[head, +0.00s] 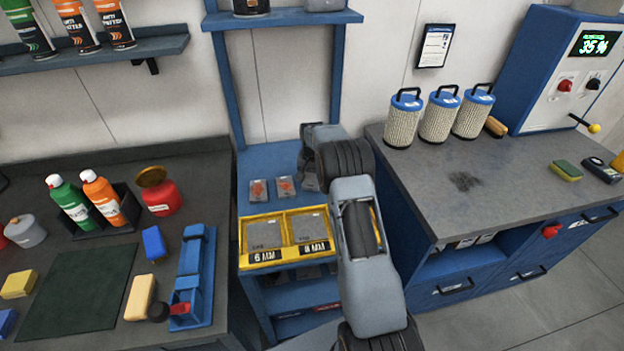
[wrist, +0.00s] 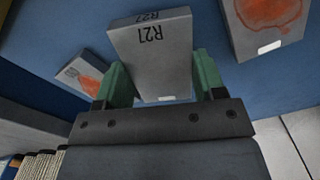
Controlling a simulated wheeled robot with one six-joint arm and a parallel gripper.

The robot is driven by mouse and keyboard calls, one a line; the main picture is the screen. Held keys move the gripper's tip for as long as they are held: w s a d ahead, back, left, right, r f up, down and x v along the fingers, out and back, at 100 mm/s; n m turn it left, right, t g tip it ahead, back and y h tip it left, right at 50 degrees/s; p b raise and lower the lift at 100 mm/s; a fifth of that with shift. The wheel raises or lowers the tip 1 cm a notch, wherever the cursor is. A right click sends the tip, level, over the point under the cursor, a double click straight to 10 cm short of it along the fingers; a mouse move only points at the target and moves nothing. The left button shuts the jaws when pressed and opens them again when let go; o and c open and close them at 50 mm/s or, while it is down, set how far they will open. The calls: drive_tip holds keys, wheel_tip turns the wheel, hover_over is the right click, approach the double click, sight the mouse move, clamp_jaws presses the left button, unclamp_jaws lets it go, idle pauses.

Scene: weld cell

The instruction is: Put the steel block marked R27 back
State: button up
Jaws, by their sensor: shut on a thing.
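The steel block marked R27 (wrist: 150,55) is a grey plate between the two green fingers of my gripper (wrist: 162,80) in the wrist view. The gripper is shut on it, with the marking facing the camera. In the head view my arm reaches over the blue stand, and a grey bit of the block (head: 309,184) shows beside the arm; the fingers are mostly hidden. A yellow-edged tray (head: 243,267) at the stand's front holds grey steel blocks in two labelled bays. I cannot tell whether R27 touches the blue surface.
Two blocks with orange-red patches, a left one (head: 258,190) and a right one (head: 285,187), lie on the blue stand (head: 262,160) close to my gripper. A dark bench (head: 190,175) with bottles stands left, a grey worktop (head: 510,185) with filter canisters right. A shelf upright rises behind.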

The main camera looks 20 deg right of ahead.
drive_tip(key=shift+f, duration=0.7)
drive_tip(key=shift+f, duration=0.15)
drive_tip(key=o, duration=1.4)
drive_tip(key=shift+o, duration=0.2)
